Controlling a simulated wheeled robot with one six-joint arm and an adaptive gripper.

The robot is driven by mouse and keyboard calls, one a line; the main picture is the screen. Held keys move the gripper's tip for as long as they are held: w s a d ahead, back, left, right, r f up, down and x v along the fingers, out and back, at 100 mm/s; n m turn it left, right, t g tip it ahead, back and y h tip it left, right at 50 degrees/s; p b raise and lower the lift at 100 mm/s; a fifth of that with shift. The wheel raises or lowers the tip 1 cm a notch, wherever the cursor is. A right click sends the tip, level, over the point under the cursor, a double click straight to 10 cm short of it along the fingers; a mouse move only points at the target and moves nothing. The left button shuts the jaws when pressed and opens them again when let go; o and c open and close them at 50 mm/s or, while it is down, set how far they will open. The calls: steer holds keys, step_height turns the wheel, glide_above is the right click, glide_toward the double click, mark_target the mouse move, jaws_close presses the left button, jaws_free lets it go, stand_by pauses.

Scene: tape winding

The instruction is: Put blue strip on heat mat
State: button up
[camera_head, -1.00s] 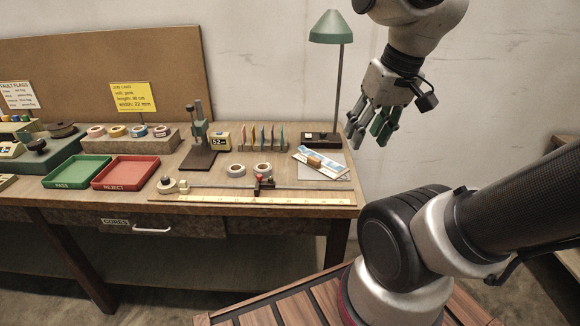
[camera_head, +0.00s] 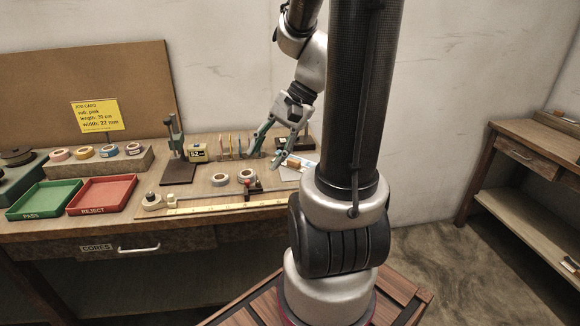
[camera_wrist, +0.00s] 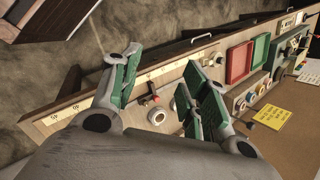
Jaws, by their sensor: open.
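A rack (camera_head: 230,158) holds several thin upright strips of different colours in the head view. I cannot tell for certain which one is the blue strip, and my gripper covers the rack's right end. A grey mat (camera_head: 287,174), which may be the heat mat, lies at the bench's right end, partly behind my arm. A brown block (camera_head: 293,162) and a blue-and-white sheet (camera_head: 308,164) lie on it. My gripper (camera_head: 265,160) is open, pointing down over the bench between the rack and the mat. Its spread fingers also show in the wrist view (camera_wrist: 162,60), with no strip visible between them.
A press stand (camera_head: 177,150), a red tray (camera_head: 102,193) and a green tray (camera_head: 45,199) stand to the left. Another wooden table (camera_head: 530,150) is at the right.

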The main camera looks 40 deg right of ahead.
steer(key=w+d+f+m+t+y, duration=0.1)
steer(key=w+d+f+m+t, duration=0.15)
steer(key=m, duration=0.25)
steer(key=m+t+h, duration=0.3)
steer(key=m+t, duration=0.5)
steer(key=m, duration=0.8)
glide_toward(297, 161)
steer(key=shift+a+f, duration=0.25)
steer(key=shift+a, duration=0.15)
steer(key=shift+w+d+f+m, duration=0.15)
steer(key=shift+w+f+m, duration=0.05)
steer(key=shift+w+m, duration=0.1)
steer(key=x, duration=0.7)
steer(key=shift+w+d+r, duration=0.1)
steer(key=shift+w+r, duration=0.05)
jaws_close()
